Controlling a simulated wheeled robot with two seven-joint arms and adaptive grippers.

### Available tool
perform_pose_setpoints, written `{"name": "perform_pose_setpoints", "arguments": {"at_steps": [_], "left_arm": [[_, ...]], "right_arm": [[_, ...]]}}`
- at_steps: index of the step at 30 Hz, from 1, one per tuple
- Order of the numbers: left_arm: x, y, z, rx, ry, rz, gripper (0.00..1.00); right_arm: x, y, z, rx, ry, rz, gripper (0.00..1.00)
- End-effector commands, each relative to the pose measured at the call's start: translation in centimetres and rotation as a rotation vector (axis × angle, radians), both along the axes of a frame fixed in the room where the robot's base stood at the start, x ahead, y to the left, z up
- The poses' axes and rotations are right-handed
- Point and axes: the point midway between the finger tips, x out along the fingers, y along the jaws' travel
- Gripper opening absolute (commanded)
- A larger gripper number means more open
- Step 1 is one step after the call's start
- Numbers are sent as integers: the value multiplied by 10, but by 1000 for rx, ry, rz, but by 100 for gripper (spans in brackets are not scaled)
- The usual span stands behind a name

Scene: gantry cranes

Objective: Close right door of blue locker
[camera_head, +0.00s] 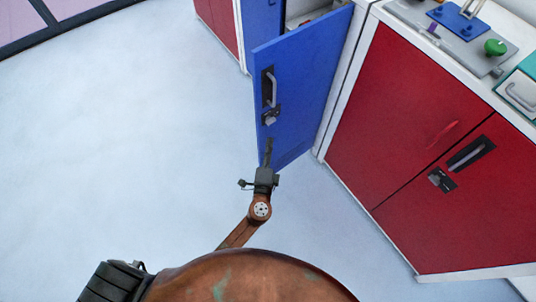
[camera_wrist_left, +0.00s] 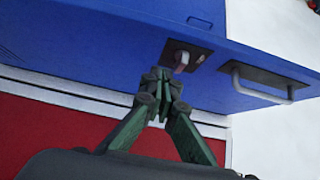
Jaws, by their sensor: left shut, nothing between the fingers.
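The right door (camera_head: 306,85) of the blue locker stands open, swung out toward me in the head view. Its outer face carries a grey handle (camera_head: 271,88) and a lock (camera_head: 271,117) below it. My left gripper (camera_head: 268,148) is shut and empty, in front of the lower part of the door. In the left wrist view the closed fingertips (camera_wrist_left: 165,78) are close to the blue door (camera_wrist_left: 100,45), beside the lock (camera_wrist_left: 183,58); I cannot tell whether they touch. The handle (camera_wrist_left: 262,82) is to their right. My right gripper is not in view.
A red cabinet (camera_head: 400,110) with a workbench top stands right of the door. Another blue panel (camera_head: 261,20) and a red cabinet (camera_head: 217,20) are behind at the top. Part of the locker's pale interior (camera_head: 300,10) shows. The pale floor (camera_head: 130,130) at left is clear.

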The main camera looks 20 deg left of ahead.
Motion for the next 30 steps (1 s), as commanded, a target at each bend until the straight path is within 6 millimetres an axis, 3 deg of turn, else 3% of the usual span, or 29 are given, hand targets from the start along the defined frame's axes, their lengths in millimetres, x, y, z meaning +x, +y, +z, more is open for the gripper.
{"name": "perform_pose_setpoints", "arguments": {"at_steps": [3,9,30], "left_arm": [[23,5,-1,-1,0,0,0],[36,29,0,0,0,1,0],[45,37,-1,0,1,-21,0]], "right_arm": [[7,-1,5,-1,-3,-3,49],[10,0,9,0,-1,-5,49],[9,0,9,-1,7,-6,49]]}}
